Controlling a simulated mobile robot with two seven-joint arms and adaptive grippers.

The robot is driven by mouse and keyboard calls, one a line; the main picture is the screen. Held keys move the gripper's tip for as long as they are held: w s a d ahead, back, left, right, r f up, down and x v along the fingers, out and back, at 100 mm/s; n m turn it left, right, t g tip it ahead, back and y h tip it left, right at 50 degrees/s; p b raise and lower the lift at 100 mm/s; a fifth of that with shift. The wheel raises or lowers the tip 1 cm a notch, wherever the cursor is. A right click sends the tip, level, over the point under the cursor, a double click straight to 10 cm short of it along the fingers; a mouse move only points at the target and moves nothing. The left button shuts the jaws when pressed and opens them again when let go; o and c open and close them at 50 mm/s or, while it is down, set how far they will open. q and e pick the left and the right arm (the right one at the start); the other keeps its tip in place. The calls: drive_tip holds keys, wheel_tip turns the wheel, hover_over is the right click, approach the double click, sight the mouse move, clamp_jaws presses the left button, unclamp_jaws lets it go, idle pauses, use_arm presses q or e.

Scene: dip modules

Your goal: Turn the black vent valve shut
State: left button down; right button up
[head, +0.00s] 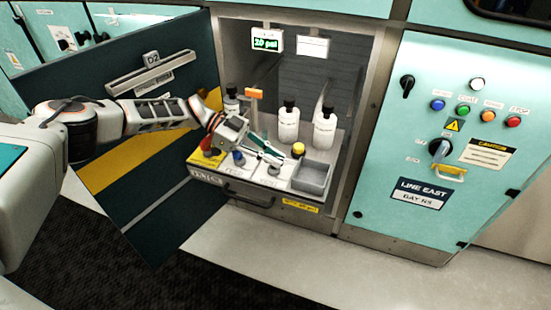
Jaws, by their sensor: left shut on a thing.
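My left gripper (270,156) reaches into the open bay from the left, above the front of the white deck. It is shut on the small black vent valve (274,169), which shows only in part below the fingertips. The valve's exact angle is hard to tell because the fingers cover much of it. My right gripper is not in view.
A blue valve (238,158) and a red valve (211,151) stand left of the gripper. The open door (100,110) stands left.

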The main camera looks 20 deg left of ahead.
use_arm(q)
drive_tip(key=shift+d, duration=0.1)
idle(0.3)
drive_tip(key=c, duration=2.1)
unclamp_jaws()
wheel_tip(320, 180, up, 10)
